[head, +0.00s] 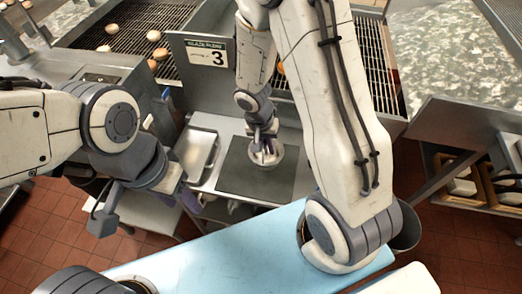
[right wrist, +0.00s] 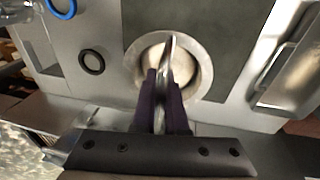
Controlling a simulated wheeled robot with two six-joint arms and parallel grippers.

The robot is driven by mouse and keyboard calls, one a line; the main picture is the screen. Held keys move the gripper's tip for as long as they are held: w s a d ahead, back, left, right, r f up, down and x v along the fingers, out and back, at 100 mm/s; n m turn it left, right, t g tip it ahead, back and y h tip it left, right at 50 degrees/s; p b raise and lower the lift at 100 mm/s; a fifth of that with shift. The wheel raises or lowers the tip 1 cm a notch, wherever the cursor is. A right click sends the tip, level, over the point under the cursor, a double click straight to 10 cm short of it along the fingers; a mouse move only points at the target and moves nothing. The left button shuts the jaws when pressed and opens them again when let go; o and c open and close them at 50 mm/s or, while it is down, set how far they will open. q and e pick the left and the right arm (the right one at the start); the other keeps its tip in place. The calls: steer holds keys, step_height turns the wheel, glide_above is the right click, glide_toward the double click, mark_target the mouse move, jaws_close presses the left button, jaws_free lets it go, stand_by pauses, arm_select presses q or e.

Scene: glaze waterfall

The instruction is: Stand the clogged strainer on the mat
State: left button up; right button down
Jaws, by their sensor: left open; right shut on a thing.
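The strainer (head: 272,163) is a round metal ring with a pale beige inside. My right gripper (head: 263,143) is shut on it from above. In the right wrist view, its dark purple fingers (right wrist: 165,98) meet at a thin upright metal part over the middle of the strainer (right wrist: 201,82). The dark grey mat (head: 235,181) lies on the steel counter, and the strainer overlaps its far part. The mat (right wrist: 215,25) also shows in the right wrist view. I cannot tell whether the strainer touches it. My left gripper (head: 103,216) is open, apart at the left.
A metal tray (head: 187,150) stands left of the mat; a tray (right wrist: 288,72) also shows in the wrist view. A black ring (right wrist: 91,62) and a blue ring (right wrist: 62,6) lie beside the mat. The mat's near part is clear.

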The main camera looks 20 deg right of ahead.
steer(key=shift+w+a+f, duration=0.55)
steer(key=shift+w+a, duration=0.15)
steer(key=shift+w, duration=0.15)
steer(key=shift+f, duration=0.25)
steer(key=shift+w+f, duration=0.1)
steer(key=shift+f, duration=1.75)
steer(key=shift+f+b, duration=0.15)
steer(key=shift+b, duration=0.15)
steer(key=c, duration=1)
jaws_free()
steer(key=shift+o, duration=0.2)
